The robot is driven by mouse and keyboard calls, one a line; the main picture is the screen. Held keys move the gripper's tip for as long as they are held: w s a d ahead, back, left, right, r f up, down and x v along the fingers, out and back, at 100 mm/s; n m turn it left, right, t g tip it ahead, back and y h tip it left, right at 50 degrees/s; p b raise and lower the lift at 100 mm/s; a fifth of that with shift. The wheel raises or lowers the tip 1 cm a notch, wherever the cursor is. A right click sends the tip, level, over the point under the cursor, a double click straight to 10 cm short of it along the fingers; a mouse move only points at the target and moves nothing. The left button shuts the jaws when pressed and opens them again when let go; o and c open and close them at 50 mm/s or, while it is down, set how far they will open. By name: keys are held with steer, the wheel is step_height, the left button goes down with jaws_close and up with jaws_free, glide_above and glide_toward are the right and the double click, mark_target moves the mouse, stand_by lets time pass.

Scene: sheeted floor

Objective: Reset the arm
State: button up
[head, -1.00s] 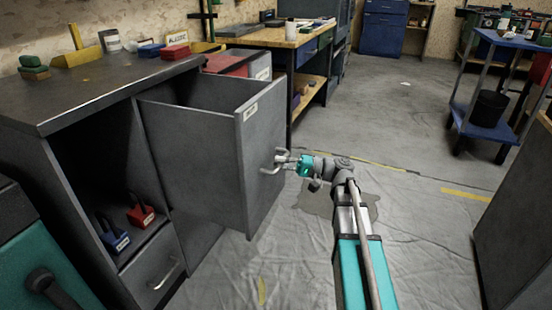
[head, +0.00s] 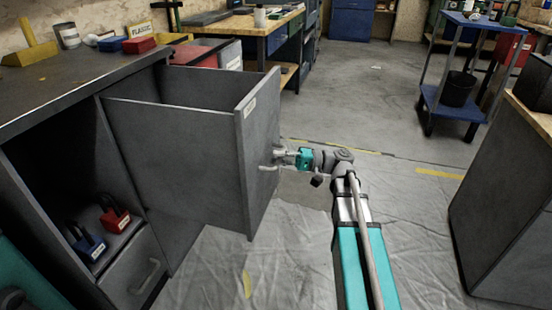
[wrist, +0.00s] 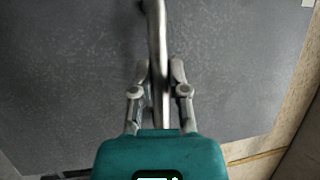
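My gripper (head: 283,157) is at the metal handle (head: 268,167) on the front of a grey drawer (head: 175,165). The drawer stands far out of the grey cabinet (head: 50,95). In the wrist view, the two fingers (wrist: 160,68) lie on either side of the handle bar (wrist: 158,28), close against it, and look shut on it. The drawer front (wrist: 80,80) fills most of the wrist view. My arm reaches out folded, with its elbow to the right of the handle.
Two padlocks, red (head: 115,217) and blue (head: 88,245), sit in the open compartment at left. A grey cabinet (head: 500,190) stands at right. A blue cart (head: 465,105) is behind it. The sheeted floor (head: 225,265) around the drawer is open.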

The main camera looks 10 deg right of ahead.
steer(key=o, duration=0.4)
